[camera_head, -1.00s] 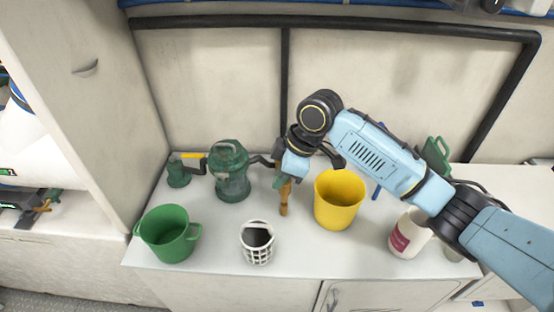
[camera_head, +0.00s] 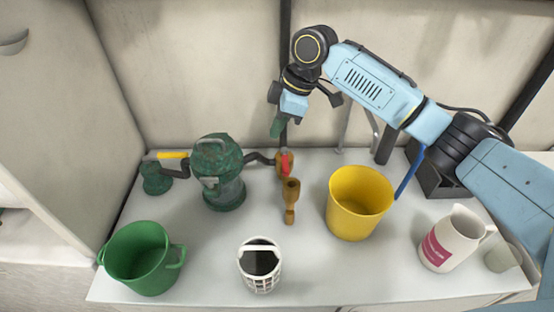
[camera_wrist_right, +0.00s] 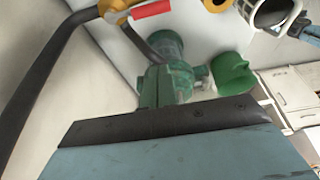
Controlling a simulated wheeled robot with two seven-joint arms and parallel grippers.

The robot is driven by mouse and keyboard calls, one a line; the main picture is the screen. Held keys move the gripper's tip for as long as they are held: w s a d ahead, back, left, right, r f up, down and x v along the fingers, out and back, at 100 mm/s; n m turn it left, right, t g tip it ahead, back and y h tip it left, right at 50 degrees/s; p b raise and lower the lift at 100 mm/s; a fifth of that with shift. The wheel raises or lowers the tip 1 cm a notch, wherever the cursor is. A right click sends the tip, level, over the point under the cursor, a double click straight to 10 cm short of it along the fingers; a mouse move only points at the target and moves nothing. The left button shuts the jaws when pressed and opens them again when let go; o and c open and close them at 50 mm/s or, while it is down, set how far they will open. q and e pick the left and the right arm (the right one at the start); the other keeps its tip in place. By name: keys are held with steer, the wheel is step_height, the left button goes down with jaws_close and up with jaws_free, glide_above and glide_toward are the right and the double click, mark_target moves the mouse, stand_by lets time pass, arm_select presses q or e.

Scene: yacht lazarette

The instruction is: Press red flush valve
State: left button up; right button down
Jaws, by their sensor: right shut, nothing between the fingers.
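The red flush valve (camera_head: 285,162) shows as a short red handle on a brass fitting, joined by a dark hose to the green strainer housing (camera_head: 222,180). In the right wrist view its red handle (camera_wrist_right: 151,10) lies near the top edge. My right gripper (camera_head: 277,128) is shut and empty, just above and slightly left of the valve in the head view. A gap shows between its tips and the handle there. In the right wrist view its green fingers (camera_wrist_right: 166,86) point toward the strainer housing. My left gripper is not in view.
A brass fitting (camera_head: 291,200) stands in front of the valve. A yellow bucket (camera_head: 358,205) is to the right, a green bucket (camera_head: 140,258) and white basket (camera_head: 260,272) in front. A white jug (camera_head: 452,240) stands at the right. The wall (camera_head: 200,70) rises behind.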

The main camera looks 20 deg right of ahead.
mark_target(285, 163)
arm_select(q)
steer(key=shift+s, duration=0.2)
arm_select(e)
steer(key=shift+s+r, duration=0.1)
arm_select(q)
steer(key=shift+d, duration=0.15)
